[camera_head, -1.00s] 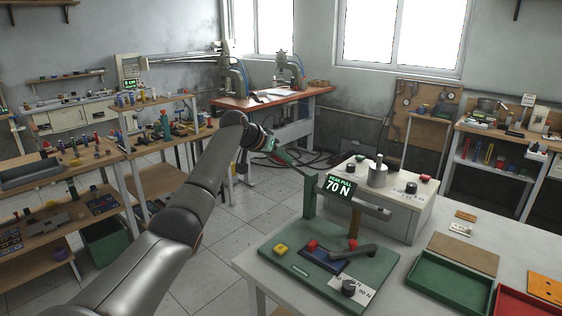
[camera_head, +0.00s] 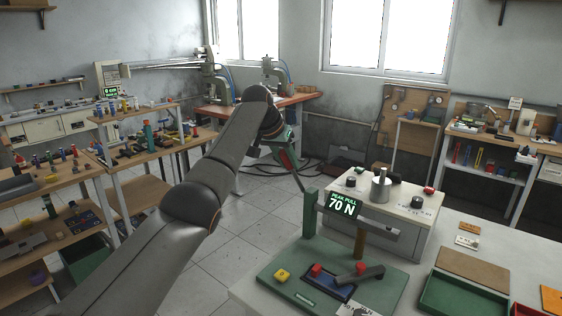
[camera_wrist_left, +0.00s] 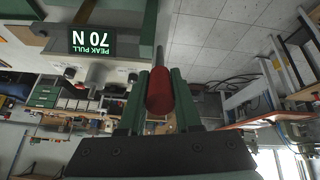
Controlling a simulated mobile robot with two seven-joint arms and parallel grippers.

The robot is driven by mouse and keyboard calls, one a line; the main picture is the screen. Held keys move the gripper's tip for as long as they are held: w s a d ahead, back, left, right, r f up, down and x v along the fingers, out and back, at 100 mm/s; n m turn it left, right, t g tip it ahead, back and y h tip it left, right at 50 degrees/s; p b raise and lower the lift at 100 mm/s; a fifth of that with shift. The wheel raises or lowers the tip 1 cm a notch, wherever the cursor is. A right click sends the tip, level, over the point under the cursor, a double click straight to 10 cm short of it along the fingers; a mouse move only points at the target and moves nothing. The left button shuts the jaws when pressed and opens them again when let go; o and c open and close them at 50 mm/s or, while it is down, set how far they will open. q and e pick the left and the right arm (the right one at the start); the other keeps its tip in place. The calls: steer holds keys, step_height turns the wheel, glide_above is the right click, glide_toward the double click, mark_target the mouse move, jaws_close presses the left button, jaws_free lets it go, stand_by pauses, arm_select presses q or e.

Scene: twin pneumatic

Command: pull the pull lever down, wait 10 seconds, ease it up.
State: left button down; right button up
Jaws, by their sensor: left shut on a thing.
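The pull lever is a thin grey rod with a red handle (camera_wrist_left: 160,92), leaning up and left from a green post (camera_head: 310,214) on the test rig. My left gripper (camera_head: 286,157) is around the handle, above the table's left edge. In the wrist view its green fingers (camera_wrist_left: 158,84) sit on both sides of the red handle, shut on it. The display (camera_head: 343,206) on the rig reads "PEAK PULL 70 N"; it shows upside down in the wrist view (camera_wrist_left: 91,41). In the head view the fingers partly hide the handle. My right gripper is not in view.
The rig's green base (camera_head: 300,270) carries a yellow button (camera_head: 282,274), a red block and a dark grey lever (camera_head: 362,274). A light box (camera_head: 395,215) with knobs stands behind. A green tray (camera_head: 462,296) is at right. Open floor lies left of the table.

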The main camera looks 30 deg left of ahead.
arm_select(q)
steer(key=shift+w, duration=0.15)
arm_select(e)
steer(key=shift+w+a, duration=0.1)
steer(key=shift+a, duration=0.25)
arm_select(q)
steer(key=c, duration=0.6)
jaws_free()
steer(key=shift+s+r+b, duration=0.25)
steer(key=shift+r+b, duration=0.05)
steer(key=shift+r, duration=0.15)
steer(key=b+v, duration=0.2)
steer(key=v, duration=0.9)
steer(key=shift+r, duration=0.3)
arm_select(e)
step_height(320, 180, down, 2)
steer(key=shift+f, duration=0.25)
